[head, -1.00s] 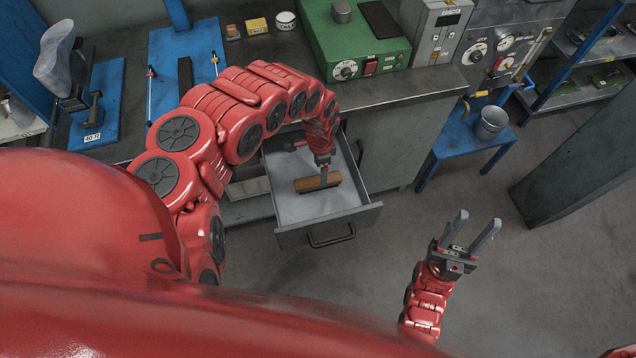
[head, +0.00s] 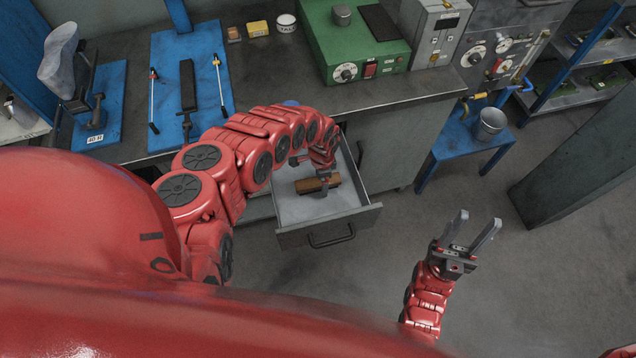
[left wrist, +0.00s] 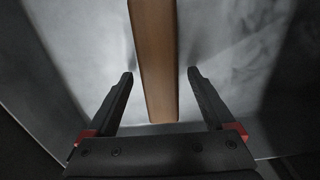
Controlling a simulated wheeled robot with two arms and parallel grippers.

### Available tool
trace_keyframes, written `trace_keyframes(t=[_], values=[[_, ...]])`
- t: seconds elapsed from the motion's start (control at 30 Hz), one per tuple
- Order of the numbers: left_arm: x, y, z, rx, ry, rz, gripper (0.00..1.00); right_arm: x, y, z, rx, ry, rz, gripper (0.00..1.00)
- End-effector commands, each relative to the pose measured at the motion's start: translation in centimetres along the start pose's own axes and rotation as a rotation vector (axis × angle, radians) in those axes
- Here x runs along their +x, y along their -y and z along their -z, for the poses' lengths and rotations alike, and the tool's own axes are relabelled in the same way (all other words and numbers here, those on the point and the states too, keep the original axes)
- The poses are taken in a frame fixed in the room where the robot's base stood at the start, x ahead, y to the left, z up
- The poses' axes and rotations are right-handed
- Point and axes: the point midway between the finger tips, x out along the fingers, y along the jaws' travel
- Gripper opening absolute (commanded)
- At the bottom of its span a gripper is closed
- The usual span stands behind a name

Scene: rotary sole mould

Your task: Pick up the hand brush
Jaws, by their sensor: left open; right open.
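The hand brush (head: 309,186), a brown wooden bar in the head view, lies in the open drawer (head: 290,208). In the left wrist view its wooden body (left wrist: 157,60) runs lengthwise between the fingers. My left gripper (head: 324,189) is down in the drawer at the brush. In the left wrist view my left gripper (left wrist: 160,82) is open, with one finger on each side of the brush and a gap on both sides. Bristles cannot be made out. My right gripper (head: 474,231) is open and empty over the floor, right of the drawer.
The drawer's front panel with its handle (head: 331,237) stands out over the floor. The workbench (head: 270,70) above carries a green box (head: 350,55) and a blue board (head: 165,80). A blue stool (head: 455,140) with a bucket (head: 491,123) stands to the right. The floor in front is clear.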

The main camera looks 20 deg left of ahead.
Motion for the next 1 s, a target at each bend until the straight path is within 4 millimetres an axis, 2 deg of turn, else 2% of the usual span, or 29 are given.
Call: trace_keyframes(t=[0.03,0.07,0.5,0.53,0.83,1.0], values=[[-0.01,0.02,0.0,0.0,0.0,0.0,0.88,0.0,0.0,0.0,0.0,0.0,0.0,0.47],[-0.01,0.02,0.0,0.0,0.0,0.0,0.82,-0.01,0.0,0.0,0.0,0.0,0.0,0.47],[-0.04,0.05,0.02,-0.001,-0.001,0.001,0.03,0.0,0.0,0.0,0.0,0.0,0.0,0.47],[-0.05,0.06,0.02,-0.001,-0.001,0.001,0.0,0.0,0.0,0.0,0.0,0.0,0.0,0.47],[-0.13,0.09,0.04,-0.001,-0.001,0.001,0.0,-0.01,0.0,0.0,0.0,0.0,0.0,0.47],[-0.87,0.3,0.2,-0.001,-0.005,0.004,0.0,-0.11,0.01,-0.02,0.0,0.0,0.0,0.47]])
